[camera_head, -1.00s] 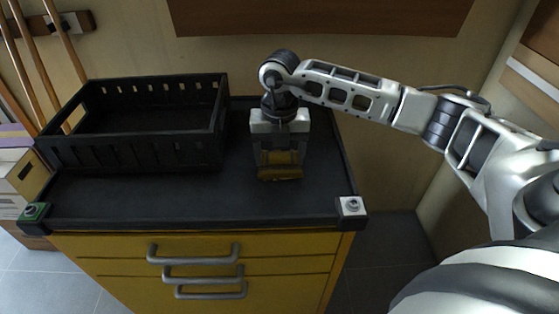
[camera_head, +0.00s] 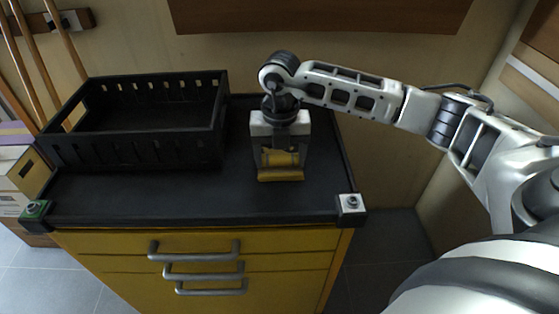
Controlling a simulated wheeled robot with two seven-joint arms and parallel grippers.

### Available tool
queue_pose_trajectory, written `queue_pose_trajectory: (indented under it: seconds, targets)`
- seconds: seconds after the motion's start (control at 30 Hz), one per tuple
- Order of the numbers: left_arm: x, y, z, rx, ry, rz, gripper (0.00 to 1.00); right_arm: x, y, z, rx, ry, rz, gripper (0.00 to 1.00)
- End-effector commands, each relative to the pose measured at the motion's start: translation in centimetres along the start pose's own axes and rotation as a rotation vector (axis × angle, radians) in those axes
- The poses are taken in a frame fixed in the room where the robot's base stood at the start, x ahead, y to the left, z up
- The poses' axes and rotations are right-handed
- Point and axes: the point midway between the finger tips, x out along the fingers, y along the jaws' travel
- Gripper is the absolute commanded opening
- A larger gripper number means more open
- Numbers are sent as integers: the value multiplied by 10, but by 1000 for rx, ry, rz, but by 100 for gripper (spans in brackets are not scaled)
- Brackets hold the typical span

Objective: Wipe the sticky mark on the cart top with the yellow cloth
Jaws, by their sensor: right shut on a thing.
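The yellow cloth (camera_head: 281,173) is bunched between the fingers of my right gripper (camera_head: 280,160), which is shut on it. The gripper points down over the right part of the black cart top (camera_head: 190,200). The cloth's lower edge is at the cart top and seems to touch it. I see no sticky mark on the bare surface; whether one lies under the cloth or gripper I cannot tell. My left gripper is not in view.
A black open crate (camera_head: 150,155) stands on the left part of the cart top. Yellow drawers with grey handles (camera_head: 195,257) are below the front edge. Cardboard boxes (camera_head: 15,180) and wooden poles (camera_head: 62,40) are at the left. The front strip of the top is clear.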

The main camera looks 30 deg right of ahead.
Motion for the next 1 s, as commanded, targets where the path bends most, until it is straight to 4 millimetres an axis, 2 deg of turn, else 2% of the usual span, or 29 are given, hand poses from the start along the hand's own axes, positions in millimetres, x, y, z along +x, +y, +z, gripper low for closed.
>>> queue_pose_trajectory:
  seconds: [0.3,0.77,1.0]
  targets:
    - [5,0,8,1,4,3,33,1,0,35,6,-3,1,46]
    - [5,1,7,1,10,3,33,0,0,41,3,-3,1,46]
    - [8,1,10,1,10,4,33,0,0,56,5,-4,2,46]
